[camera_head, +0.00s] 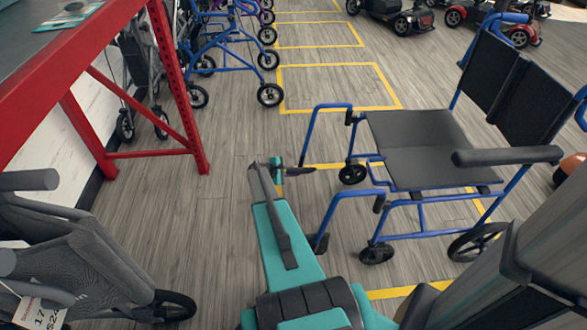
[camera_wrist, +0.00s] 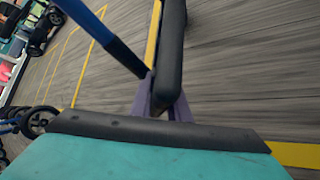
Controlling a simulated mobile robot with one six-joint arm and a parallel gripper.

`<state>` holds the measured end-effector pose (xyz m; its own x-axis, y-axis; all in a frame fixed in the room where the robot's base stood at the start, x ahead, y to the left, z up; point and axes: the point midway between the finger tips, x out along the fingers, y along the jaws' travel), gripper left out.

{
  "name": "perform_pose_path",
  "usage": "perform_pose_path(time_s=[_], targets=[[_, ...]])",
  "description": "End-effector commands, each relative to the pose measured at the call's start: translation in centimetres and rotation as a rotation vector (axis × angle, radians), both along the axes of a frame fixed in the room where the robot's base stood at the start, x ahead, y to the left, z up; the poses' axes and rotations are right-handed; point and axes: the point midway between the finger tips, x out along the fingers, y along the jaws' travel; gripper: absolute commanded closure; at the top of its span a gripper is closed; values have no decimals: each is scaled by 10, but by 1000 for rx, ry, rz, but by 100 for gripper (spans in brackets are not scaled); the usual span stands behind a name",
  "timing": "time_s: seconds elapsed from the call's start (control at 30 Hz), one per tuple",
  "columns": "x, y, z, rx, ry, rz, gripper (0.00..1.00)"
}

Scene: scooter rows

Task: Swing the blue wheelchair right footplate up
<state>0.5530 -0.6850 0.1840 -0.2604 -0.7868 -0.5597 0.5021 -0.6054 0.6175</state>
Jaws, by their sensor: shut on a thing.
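The blue wheelchair (camera_head: 425,150) stands at the right in the head view, with its front towards the left. Its right footplate (camera_head: 306,171) is the far one, at the foot of the far blue front tube. In the wrist view this footplate (camera_wrist: 171,45) is a long black plate seen nearly edge-on, beside the blue tube's black lower end. My gripper (camera_wrist: 160,106) is shut on the plate's near end, with a purple finger on each side. In the head view my gripper (camera_head: 288,172) is small and partly hidden. I cannot tell the plate's exact tilt.
The other footplate (camera_head: 319,242) hangs nearer, close to my arm's right side. A red-framed table (camera_head: 190,120) and a grey folded chair (camera_head: 85,260) stand at the left. Blue walkers (camera_head: 225,45) stand behind. Yellow-lined floor bays (camera_head: 335,87) beyond are clear.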

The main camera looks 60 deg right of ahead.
Motion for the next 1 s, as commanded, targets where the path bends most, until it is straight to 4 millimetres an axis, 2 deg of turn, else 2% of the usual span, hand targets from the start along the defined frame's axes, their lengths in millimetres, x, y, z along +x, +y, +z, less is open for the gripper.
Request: perform_pose_path(time_s=[0.03, 0.67, 0.7, 0.8, 1.0], targets=[[-6, -6, 4, 1, 19, -9, 100], [1, 1, 3, 23, 39, 1, 100], [1, 1, 3, 24, 38, 2, 79], [3, 2, 3, 24, 35, 4, 66], [5, 4, 3, 25, 32, 6, 66]])
